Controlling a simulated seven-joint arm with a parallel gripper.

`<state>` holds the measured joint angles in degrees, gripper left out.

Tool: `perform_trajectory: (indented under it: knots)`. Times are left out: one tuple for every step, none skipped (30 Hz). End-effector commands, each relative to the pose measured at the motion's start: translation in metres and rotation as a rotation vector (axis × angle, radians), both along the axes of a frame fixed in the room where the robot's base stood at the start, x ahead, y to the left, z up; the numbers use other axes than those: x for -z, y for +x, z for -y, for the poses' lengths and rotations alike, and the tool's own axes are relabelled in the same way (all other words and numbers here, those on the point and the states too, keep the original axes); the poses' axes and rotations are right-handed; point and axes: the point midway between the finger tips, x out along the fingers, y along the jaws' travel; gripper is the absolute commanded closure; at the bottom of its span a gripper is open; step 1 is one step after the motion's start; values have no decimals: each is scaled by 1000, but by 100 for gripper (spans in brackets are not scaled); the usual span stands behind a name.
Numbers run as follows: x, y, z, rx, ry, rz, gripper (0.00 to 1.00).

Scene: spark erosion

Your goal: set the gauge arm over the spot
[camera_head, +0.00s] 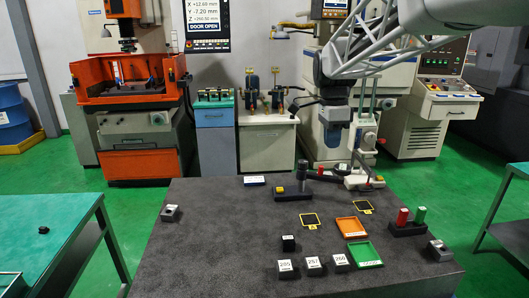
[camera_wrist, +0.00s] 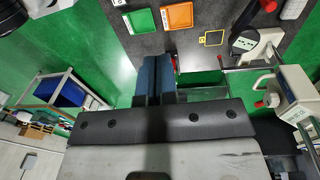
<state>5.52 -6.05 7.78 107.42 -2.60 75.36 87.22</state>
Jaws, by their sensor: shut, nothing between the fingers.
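The gauge stand has a dark upright post (camera_head: 304,170) on a dark base with a yellow button, near the table's back edge. A dark arm (camera_head: 322,179), seemingly the gauge arm, runs from it to the right, towards a white-based device (camera_head: 365,182). It also shows in the wrist view (camera_wrist: 250,20). Two yellow-outlined dark squares lie in front, one left (camera_head: 310,220) and one right (camera_head: 363,206); I cannot tell which is the spot. My gripper (camera_head: 334,146) is shut and empty, apart from the arm. Its fingers (camera_wrist: 153,62) are together in the wrist view.
An orange tray (camera_head: 352,236) and a green tray (camera_head: 364,263) lie front right. A dark block with red and green cylinders (camera_head: 408,228) stands right of them. Several numbered blocks (camera_head: 313,272) sit at the front. The table's left part is mostly clear.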

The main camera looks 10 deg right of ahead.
Motion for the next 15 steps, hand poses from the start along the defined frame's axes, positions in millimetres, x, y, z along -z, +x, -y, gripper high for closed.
perform_trajectory:
  knots:
    - [0, 11, 3, 42, -3, -9, 100]
    - [0, 17, 5, 70, -6, -13, 100]
    - [0, 24, 7, 108, -10, -20, 100]
    - [0, 30, 9, 136, -13, -24, 100]
    - [0, 36, 10, 164, -16, -29, 100]
    - [-1, 43, 13, 202, -21, -35, 100]
    - [0, 49, 14, 229, -24, -41, 100]
    - [0, 55, 16, 257, -27, -45, 100]
    - [0, 62, 19, 295, -33, -50, 100]
    - [1, 68, 20, 323, -37, -56, 100]
    - [1, 74, 22, 351, -41, -60, 100]
    - [1, 81, 25, 389, -47, -65, 100]
    - [2, 87, 27, 417, -51, -69, 100]
    - [2, 92, 29, 446, -56, -75, 100]
    - [3, 99, 32, 483, -62, -80, 100]
